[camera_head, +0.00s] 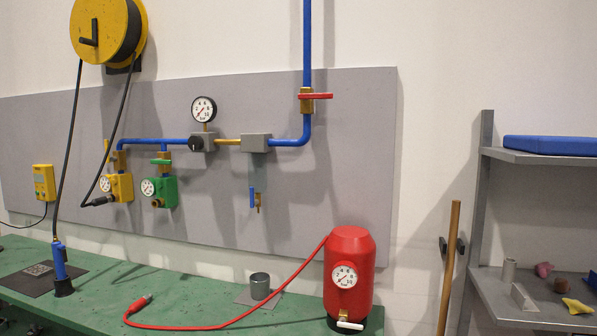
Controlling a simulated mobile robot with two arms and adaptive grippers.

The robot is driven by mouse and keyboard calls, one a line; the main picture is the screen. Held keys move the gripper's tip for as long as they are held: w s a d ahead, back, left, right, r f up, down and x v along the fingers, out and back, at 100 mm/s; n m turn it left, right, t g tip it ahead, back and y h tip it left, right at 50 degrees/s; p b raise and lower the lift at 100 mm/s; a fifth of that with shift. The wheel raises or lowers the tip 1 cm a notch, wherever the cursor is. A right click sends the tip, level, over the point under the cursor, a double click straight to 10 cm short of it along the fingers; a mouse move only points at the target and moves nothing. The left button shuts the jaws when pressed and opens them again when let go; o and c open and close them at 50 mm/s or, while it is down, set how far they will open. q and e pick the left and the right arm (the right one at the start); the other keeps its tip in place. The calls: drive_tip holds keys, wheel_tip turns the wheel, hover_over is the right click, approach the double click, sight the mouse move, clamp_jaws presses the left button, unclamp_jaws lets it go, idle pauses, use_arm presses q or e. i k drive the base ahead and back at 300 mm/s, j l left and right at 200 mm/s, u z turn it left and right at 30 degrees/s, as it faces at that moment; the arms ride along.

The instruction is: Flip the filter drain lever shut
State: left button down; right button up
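The filter is a grey block (256,143) on the pipe line of the grey wall panel. Below it hangs a small brass drain valve (258,202). The blue drain lever (252,197) sits at the valve's left side and stands upright, roughly in line with the drain. The part between the block and the drain is faint against the panel. Neither of my grippers is in view.
A red tank (349,270) with a gauge stands on the green bench (185,290), lower right of the drain. A red hose (280,287) and a grey cup (260,286) lie in front of the panel. Above right is a red-handled valve (315,96). Space around the drain is clear.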

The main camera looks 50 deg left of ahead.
sight(252, 203)
drive_tip(key=u, duration=1.75)
drive_tip(key=i+j, duration=0.15)
drive_tip(key=i, duration=0.25)
drive_tip(key=i+j+z, duration=0.15)
drive_tip(key=i, duration=0.3)
drive_tip(key=i+j, duration=0.25)
drive_tip(key=i, duration=0.15)
drive_tip(key=k+j, duration=0.1)
drive_tip(key=j, duration=0.3)
drive_tip(key=k+j, duration=0.15)
drive_tip(key=j, duration=0.2)
drive_tip(key=k+j, duration=0.1)
drive_tip(key=j, duration=0.3)
drive_tip(key=k+j, duration=0.15)
drive_tip(key=j, duration=0.2)
drive_tip(key=k+j, duration=0.1)
drive_tip(key=j, duration=0.3)
